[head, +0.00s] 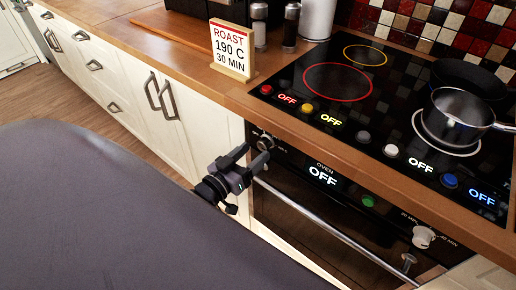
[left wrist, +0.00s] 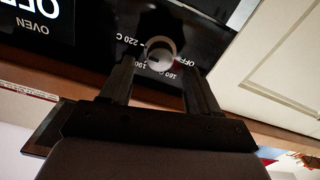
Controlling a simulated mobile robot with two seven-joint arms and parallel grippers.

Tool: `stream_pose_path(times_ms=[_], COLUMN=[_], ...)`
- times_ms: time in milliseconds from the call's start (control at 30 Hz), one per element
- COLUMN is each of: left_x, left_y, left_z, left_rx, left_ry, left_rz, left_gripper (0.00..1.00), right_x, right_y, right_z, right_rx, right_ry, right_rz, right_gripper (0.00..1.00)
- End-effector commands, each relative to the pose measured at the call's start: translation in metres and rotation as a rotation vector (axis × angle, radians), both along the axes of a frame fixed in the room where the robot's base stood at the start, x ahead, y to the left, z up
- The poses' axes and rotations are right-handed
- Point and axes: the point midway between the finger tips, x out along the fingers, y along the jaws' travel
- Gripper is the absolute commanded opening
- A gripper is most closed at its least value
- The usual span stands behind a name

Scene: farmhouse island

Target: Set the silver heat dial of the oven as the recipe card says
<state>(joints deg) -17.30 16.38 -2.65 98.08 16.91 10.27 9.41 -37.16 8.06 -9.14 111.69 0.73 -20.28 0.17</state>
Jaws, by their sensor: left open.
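The recipe card (head: 231,48) stands upright on the counter in the head view and reads ROAST, 190 C, 30 MIN. The silver heat dial (head: 265,142) is at the left end of the oven's front panel, partly hidden by my left gripper (head: 256,158). The gripper is open just in front of it. In the left wrist view the dial (left wrist: 160,58) appears between the two fingers, with temperature marks around it, upside down. Its pointer setting is not clear. The oven display (head: 323,176) reads OFF. My right gripper is not in view.
A green button (head: 368,201) and a white timer knob (head: 423,237) sit further right on the panel. The oven handle (head: 330,228) runs below. Above is the cooktop with coloured knobs and a steel pot (head: 457,117). White cabinets (head: 160,120) lie to the left.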

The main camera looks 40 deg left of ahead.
Motion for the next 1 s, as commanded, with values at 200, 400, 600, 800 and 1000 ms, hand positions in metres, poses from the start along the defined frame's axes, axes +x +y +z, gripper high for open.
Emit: stream_pose_path(times_ms=[200,400,600,800,1000], left_x=[0.022,0.027,0.027,0.027,0.027], left_y=[-0.002,-0.002,-0.003,-0.003,-0.003], left_z=[0.000,0.000,0.000,0.000,0.000], left_rx=[0.000,0.000,0.000,0.000,-0.008], left_ry=[-0.001,0.001,0.001,0.001,0.001], left_rz=[0.000,0.000,0.000,0.000,-0.001], left_gripper=[0.61,0.61,0.61,0.05,0.06], right_x=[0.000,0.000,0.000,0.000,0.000], right_y=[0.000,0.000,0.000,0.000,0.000], right_z=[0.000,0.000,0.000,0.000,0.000], right_rx=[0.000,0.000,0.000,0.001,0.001], right_ry=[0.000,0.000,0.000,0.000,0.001], right_rz=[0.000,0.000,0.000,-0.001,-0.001], right_gripper=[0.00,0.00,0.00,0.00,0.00])
